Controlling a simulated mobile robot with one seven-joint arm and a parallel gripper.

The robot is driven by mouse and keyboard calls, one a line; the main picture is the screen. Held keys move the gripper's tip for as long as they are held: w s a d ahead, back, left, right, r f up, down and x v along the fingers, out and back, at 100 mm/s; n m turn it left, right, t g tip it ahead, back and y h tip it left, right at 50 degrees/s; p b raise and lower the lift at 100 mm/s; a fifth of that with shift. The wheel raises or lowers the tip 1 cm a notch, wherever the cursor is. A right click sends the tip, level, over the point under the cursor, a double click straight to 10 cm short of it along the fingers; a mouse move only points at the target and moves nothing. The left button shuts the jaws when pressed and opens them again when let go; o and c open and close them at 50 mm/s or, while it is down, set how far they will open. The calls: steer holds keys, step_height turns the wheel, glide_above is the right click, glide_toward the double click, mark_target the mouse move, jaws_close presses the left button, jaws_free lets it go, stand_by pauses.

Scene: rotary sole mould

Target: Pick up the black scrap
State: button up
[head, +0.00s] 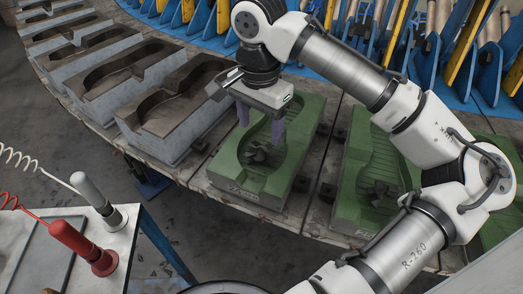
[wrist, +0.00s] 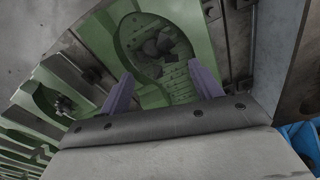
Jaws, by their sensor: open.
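The black scrap (head: 262,154) is a small heap of dark, jagged pieces in the sole-shaped hollow of a green mould (head: 233,187). It also shows in the wrist view (wrist: 152,46), lying in the rounded end of the hollow. My gripper (head: 260,125) is above this mould, its purple fingers pointing down and spread apart. In the wrist view the open fingers (wrist: 160,75) frame the hollow, with the scrap beyond their tips. Nothing is between the fingers. How high the tips are above the scrap is hard to tell.
A second green mould (head: 347,205) to the right also holds dark pieces (head: 380,193). Grey-brown moulds (head: 172,105) line the curved table to the left. A side table with a white-handled tool (head: 92,190) and a red-handled tool (head: 75,242) stands at front left.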

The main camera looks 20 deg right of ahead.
mark_target(263, 147)
steer(key=shift+s+d+f+p, duration=0.1)
steer(key=shift+f+p, duration=0.2)
steer(key=shift+f, duration=1.25)
steer(key=shift+s+d+f+p, duration=0.1)
steer(key=shift+f+p, duration=0.2)
steer(key=shift+f, duration=1.25)
steer(key=shift+c, duration=0.4)
steer(key=c, duration=1)
